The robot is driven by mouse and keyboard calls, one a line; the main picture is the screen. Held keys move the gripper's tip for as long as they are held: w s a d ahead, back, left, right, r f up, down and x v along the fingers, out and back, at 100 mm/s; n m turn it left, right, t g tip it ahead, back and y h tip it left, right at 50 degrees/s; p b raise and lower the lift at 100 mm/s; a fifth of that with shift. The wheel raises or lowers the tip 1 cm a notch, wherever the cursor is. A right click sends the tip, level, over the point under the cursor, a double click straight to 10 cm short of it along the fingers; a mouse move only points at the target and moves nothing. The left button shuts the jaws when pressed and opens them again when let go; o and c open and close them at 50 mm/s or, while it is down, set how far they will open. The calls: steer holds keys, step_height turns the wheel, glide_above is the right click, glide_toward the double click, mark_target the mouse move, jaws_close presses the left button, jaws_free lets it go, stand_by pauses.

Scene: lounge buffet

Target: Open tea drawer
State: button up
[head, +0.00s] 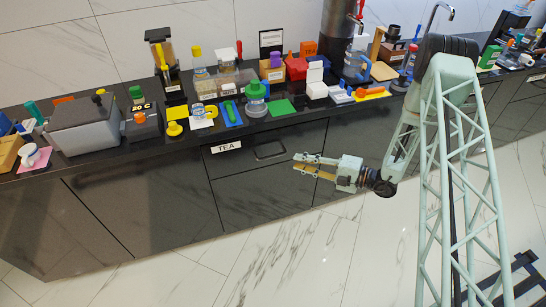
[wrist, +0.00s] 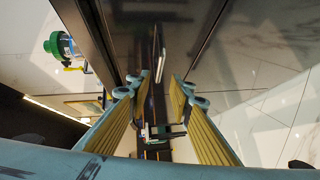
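The tea drawer (head: 238,163) is a dark glossy front below the counter, with a white TEA label (head: 226,147) at its upper left. It looks shut. Its dark bar handle (head: 270,152) is on the right part of the front. My gripper (head: 302,166) is open and empty, to the right of the handle and slightly lower in the head view. It looks apart from the handle. In the wrist view, the handle (wrist: 158,52) shows as a thin pale bar ahead, between and beyond the open fingers (wrist: 160,86).
Above the drawer, the counter holds a green-lidded jar (head: 256,100), a green mat (head: 282,107) and a white box (head: 316,85) near its front edge. Another dark front (head: 262,198) lies below the drawer. The marble floor (head: 290,255) in front is clear.

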mark_target(273, 156)
steer(key=shift+b+x, duration=1)
steer(key=shift+x, duration=5.4)
jaws_close()
